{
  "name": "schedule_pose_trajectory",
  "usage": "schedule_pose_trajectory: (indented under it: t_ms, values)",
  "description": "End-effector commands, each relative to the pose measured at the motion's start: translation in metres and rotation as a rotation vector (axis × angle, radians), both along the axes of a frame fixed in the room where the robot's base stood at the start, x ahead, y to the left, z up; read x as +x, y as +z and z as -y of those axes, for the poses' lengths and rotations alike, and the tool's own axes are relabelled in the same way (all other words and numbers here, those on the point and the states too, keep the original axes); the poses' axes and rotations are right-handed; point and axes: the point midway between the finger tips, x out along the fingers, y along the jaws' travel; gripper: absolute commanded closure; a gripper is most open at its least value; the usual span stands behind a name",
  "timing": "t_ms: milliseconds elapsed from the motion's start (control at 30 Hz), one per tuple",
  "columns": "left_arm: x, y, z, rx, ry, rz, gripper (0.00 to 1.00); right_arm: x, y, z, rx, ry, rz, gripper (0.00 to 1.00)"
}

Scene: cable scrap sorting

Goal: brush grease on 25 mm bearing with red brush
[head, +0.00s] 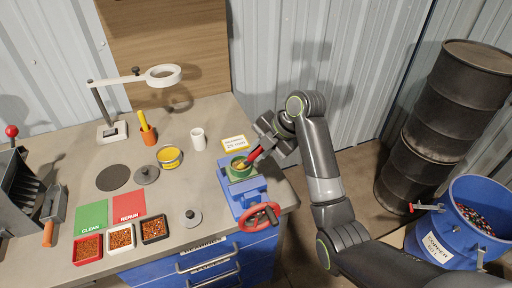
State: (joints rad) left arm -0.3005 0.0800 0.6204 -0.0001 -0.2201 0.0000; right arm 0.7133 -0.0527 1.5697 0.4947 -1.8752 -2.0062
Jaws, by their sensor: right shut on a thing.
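My right gripper (270,137) is shut on the red brush (254,156). The brush slants down and left, its tip at the green ring-shaped piece (233,174) in the blue vise (243,190). I cannot tell whether the bristles touch it. A yellow-edged sign (235,143) behind the vise appears to read 25 mm, so this piece seems to be the bearing. The open yellow grease tin (169,163) stands further left, with a grey lid (146,175) beside it. My left gripper is not in view.
A white cup (198,139), an orange holder (150,138) and a magnifier lamp (112,131) stand at the back. Green and red mats (129,205) and small scrap trays (121,237) lie at the front left. The vise has a red handwheel (259,217). Dark drums (445,130) stand right.

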Motion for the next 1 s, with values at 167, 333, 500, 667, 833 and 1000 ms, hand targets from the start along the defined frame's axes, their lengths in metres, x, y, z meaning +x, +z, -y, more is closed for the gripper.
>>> schedule_pose_trajectory:
  t_ms: [167,333,500,667,833,1000]
  values:
    - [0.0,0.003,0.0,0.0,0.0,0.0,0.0,0.007,0.0,0.013,-0.003,-0.001,-0.001,1.0]
    - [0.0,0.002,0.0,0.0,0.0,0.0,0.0,0.01,-0.001,0.016,-0.004,-0.002,0.0,1.0]
    - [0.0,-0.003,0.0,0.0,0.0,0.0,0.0,0.02,-0.001,0.011,-0.003,-0.002,0.0,1.0]
    - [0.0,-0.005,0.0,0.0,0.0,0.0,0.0,0.028,0.0,0.006,-0.003,-0.002,0.0,1.0]
    - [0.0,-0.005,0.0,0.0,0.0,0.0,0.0,0.026,0.001,0.0,-0.001,0.0,-0.001,1.0]
    - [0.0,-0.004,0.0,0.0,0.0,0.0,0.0,0.02,0.002,-0.012,0.001,0.001,-0.001,1.0]
